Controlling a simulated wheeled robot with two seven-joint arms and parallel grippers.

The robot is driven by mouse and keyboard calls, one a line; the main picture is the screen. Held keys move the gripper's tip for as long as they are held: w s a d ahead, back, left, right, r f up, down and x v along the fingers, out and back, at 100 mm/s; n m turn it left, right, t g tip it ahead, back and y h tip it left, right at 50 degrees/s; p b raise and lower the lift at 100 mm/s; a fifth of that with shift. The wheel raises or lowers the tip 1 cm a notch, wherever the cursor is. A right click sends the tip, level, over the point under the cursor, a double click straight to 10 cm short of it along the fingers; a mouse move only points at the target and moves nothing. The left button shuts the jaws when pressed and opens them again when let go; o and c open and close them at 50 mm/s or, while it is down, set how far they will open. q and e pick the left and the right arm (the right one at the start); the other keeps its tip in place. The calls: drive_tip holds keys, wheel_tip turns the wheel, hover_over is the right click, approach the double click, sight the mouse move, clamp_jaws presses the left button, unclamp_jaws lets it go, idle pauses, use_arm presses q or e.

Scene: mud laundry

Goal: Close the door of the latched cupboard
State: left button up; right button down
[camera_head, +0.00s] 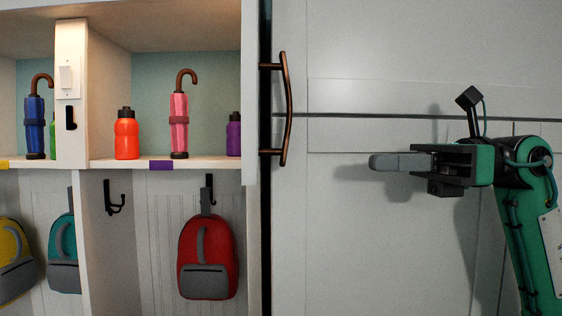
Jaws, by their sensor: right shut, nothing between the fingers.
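The cupboard door (390,240) is a white panelled door filling the right half of the view. Its long brown bar handle (286,110) stands upright near the door's left edge. A dark narrow gap (266,225) runs down between that edge and the white upright (250,110) of the cubby unit. I cannot tell how far the door stands open. My right gripper (372,162) is shut and empty, pointing left in front of the door. It is right of the handle and a little lower, apart from it. I cannot see a latch. My left gripper is not in view.
Left of the door is an open cubby unit. Its shelf (197,162) holds umbrellas, an orange bottle (126,135) and a purple bottle (234,135). Below hang a red backpack (207,258), a teal one (64,255) and a yellow one (14,262).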

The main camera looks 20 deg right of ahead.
sight(285, 164)
drive_tip(key=shift+p+x, duration=3.95)
drive_tip(key=shift+x, duration=3)
